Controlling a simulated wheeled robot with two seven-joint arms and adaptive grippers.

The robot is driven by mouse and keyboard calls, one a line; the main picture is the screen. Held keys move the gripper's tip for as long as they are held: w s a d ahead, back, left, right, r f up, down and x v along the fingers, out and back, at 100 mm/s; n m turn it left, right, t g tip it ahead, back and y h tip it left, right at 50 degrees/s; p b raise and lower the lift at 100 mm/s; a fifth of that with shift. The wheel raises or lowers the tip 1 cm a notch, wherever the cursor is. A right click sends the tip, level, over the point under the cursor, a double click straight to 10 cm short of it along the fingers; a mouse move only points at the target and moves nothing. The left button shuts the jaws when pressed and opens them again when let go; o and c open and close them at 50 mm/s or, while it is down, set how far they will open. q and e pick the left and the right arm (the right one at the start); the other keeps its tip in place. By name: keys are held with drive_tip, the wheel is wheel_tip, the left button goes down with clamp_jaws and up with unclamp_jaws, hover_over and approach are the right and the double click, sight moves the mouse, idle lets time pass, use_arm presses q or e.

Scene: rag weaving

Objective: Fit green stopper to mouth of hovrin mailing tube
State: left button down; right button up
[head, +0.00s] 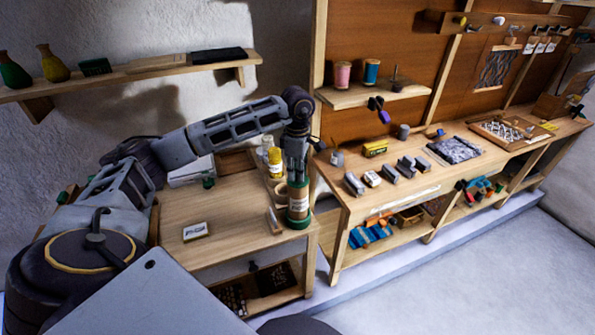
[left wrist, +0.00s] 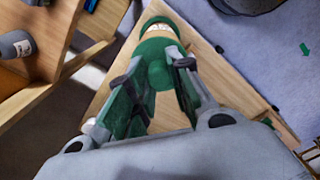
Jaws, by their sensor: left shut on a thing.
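My left gripper (head: 298,178) points down just over the tube. In the left wrist view its fingers (left wrist: 160,68) are shut on the green stopper (left wrist: 156,72). The stopper lines up with the tube's mouth; I cannot tell whether it is seated or just above, because the mouth is hidden. My right gripper is out of view.
The small table (head: 232,208) has a white card (head: 196,231) and clear room left of the tube. The long workbench (head: 408,190) with several small items is close on the right.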

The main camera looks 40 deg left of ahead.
use_arm(q)
drive_tip(key=c, duration=1.2)
unclamp_jaws()
drive_tip(key=shift+r+p, duration=0.85)
drive_tip(key=shift+r, duration=0.7)
drive_tip(key=shift+r, duration=0.1)
wheel_tip(320, 180, up, 12)
